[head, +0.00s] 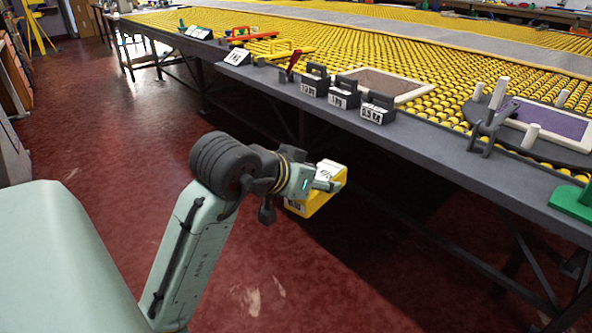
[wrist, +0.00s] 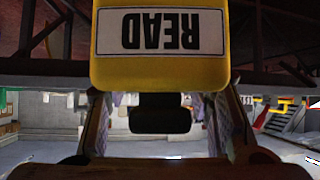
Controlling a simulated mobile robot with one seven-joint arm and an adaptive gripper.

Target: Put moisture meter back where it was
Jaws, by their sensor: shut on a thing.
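The moisture meter (head: 312,204) is a yellow block with a white label, held out over the red floor in front of the table's edge in the head view. My gripper (head: 327,181) is shut on it. In the wrist view the meter's yellow body (wrist: 160,75) fills the upper middle, with its READ label upside down. Its dark grip (wrist: 160,114) sits between my two fingers. The fingers and wrist hide part of the meter in the head view.
A long dark-edged table (head: 450,152) with yellow rollers runs across the right. Along its edge stand a white sign (head: 237,57), a red-handled tool (head: 293,64) and three labelled dark weights (head: 345,93). A pegged purple piece (head: 555,121) and a green object (head: 575,202) lie farther right. The floor is clear.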

